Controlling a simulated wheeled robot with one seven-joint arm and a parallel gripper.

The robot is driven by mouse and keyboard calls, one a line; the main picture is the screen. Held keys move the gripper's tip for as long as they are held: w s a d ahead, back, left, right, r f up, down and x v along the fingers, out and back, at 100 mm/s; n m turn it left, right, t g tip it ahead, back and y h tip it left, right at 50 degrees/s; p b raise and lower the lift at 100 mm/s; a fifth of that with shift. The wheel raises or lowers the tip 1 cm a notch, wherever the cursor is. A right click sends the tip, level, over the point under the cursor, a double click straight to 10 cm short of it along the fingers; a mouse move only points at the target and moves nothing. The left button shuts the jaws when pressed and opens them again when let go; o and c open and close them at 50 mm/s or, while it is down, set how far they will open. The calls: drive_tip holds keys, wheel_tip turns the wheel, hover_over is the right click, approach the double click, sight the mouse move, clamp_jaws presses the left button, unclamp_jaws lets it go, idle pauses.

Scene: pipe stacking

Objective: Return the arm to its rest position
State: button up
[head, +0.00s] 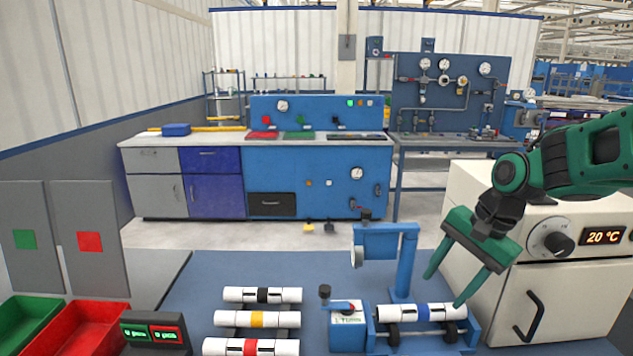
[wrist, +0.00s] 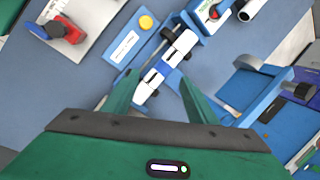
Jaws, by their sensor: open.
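My gripper (head: 442,290) is at the right of the head view, fingers pointing down, green, spread apart and empty. It hangs above the blue test stand, close to the oven front. A white pipe with a blue band (head: 422,312) lies on the rollers of that stand. In the wrist view the pipe (wrist: 153,78) lies beyond and between the spread fingers (wrist: 160,82); no contact shows. Part of my arm (head: 580,160) reaches in from the right edge.
Three banded pipes lie on a rack (head: 257,319) at left centre. Green (head: 30,313) and red (head: 95,318) bins stand far left. A blue post with a gauge arm (head: 404,270) rises near my gripper. The white oven (head: 570,285) stands close on the right.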

drive_tip(key=s+d+n+h, duration=0.1)
drive_tip(key=s+d, duration=0.3)
drive_tip(key=s, duration=0.3)
drive_tip(key=s+d+f+n+g, duration=0.1)
drive_tip(key=s+d+n, duration=0.1)
drive_tip(key=s+d, duration=0.3)
drive_tip(key=s+d+f+n+g+h, duration=0.1)
drive_tip(key=s+d, duration=0.4)
drive_tip(key=s, duration=0.6)
drive_tip(key=shift+n+h, duration=0.3)
drive_tip(key=shift+f, duration=0.1)
drive_tip(key=shift+w+d+f, duration=0.1)
drive_tip(key=shift+w+f, duration=0.15)
drive_tip(key=shift+w, duration=0.35)
